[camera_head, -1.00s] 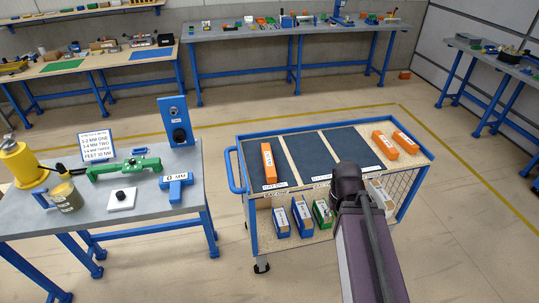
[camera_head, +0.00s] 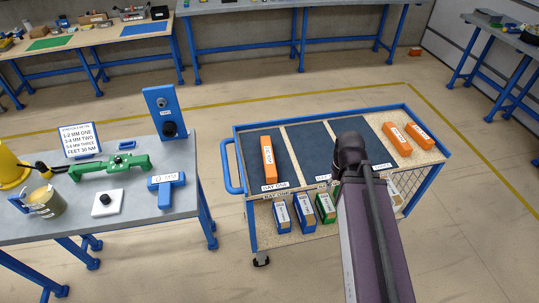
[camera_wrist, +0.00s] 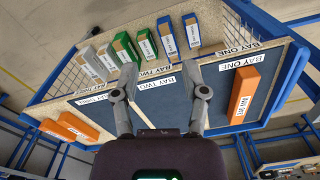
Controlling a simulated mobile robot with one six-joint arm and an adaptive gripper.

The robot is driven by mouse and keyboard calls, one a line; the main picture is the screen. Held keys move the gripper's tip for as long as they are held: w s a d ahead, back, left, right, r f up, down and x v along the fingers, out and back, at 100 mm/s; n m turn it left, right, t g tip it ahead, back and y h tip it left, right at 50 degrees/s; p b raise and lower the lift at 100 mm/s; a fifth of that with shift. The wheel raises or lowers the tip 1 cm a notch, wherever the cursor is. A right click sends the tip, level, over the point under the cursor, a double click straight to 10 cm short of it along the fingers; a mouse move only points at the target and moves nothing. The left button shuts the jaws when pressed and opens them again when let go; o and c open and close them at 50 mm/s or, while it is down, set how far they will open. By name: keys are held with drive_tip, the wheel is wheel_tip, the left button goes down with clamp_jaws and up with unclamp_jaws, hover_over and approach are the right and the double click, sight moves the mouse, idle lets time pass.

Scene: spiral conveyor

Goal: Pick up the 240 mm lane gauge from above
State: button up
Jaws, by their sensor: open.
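A blue T-shaped piece (camera_head: 166,188) lies on the grey bench at the left; I can read only "0 MM" on its white label, so I cannot tell whether it is the 240 mm gauge. My gripper (camera_wrist: 160,72) is open and empty above the cart's dark bay area in the wrist view. It is well to the right of the T-shaped piece, which is not in the wrist view. In the head view my own arm hides the gripper's fingers.
The bench (camera_head: 130,218) also holds a green fixture (camera_head: 110,167), a white pad (camera_head: 107,204), a tin, a sign and an upright blue plate (camera_head: 165,112). The blue-railed cart (camera_head: 262,131) carries orange blocks (camera_head: 268,157) on top and several blue and green blocks below. Clear floor separates bench and cart.

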drive_tip(key=shift+w, duration=0.1)
drive_tip(key=o, duration=0.6)
drive_tip(key=shift+w+a, duration=0.1)
drive_tip(key=shift+w, duration=0.1)
drive_tip(key=n+t+b, duration=0.2)
drive_tip(key=t+b, duration=0.3)
approach(268, 155)
drive_tip(key=r, duration=0.2)
drive_tip(key=shift+s+d+y, duration=0.1)
drive_tip(key=shift+d+y, duration=0.3)
drive_tip(key=shift+f, duration=0.2)
drive_tip(key=b+x, duration=0.7)
drive_tip(key=x, duration=0.1)
drive_tip(key=shift+f+b, duration=0.2)
drive_tip(key=shift+b, duration=0.2)
